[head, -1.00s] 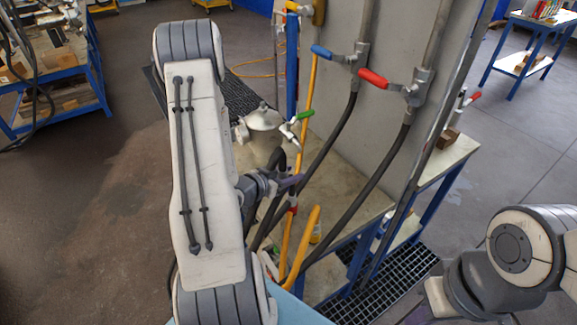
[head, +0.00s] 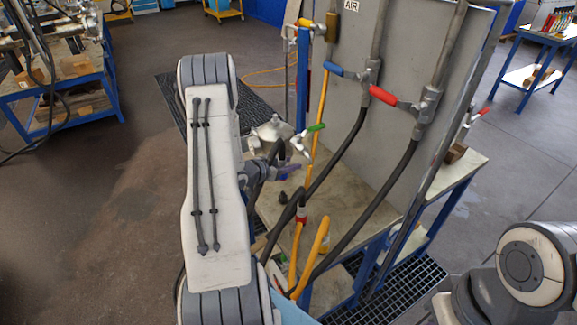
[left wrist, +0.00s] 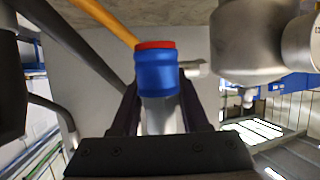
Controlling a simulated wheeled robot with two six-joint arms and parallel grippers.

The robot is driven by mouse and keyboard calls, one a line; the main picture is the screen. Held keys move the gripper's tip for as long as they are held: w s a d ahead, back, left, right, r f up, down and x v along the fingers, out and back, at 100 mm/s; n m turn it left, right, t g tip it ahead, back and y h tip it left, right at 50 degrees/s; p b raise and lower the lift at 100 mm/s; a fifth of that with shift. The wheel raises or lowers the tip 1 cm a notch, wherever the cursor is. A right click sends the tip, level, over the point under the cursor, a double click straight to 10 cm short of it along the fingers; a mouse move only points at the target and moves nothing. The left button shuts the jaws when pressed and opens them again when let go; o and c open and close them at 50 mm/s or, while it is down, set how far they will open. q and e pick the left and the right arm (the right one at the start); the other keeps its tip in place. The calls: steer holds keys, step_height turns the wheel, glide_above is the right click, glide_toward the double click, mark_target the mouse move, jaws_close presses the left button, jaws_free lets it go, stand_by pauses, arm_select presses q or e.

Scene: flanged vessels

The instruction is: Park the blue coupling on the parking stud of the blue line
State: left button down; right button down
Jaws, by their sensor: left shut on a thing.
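The blue coupling (left wrist: 157,72) shows in the left wrist view as a blue sleeve with a red ring at its end. A pale body below it sits between the two dark fingers of my left gripper (left wrist: 158,112), which is shut on it. In the head view my left gripper (head: 284,172) is above the bench, close in front of the metal vessel (head: 270,134); the coupling cannot be made out there. I cannot identify the parking stud for certain. A small dark knob (head: 283,198) stands on the bench just below the gripper. My right gripper is out of view.
Black hoses run from the blue-handled valve (head: 330,69) and red-handled valve (head: 383,95) on the grey panel (head: 410,55). A green handle (head: 315,127) is beside the vessel. The bench top (head: 340,195) has bare room.

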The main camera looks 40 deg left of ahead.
arm_select(q)
steer(key=shift+f+b, duration=2.3)
steer(key=shift+f, duration=0.6)
steer(key=shift+f+b, duration=1.5)
steer(key=shift+f, duration=0.35)
steer(key=shift+c, duration=1.6)
jaws_free()
steer(key=shift+s, duration=0.15)
steer(key=b+v, duration=0.1)
steer(key=v, duration=0.8)
steer(key=shift+s+a+r, duration=0.1)
steer(key=shift+s, duration=0.1)
steer(key=shift+s+r, duration=0.15)
steer(key=shift+s, duration=0.2)
steer(key=shift+c, duration=0.3)
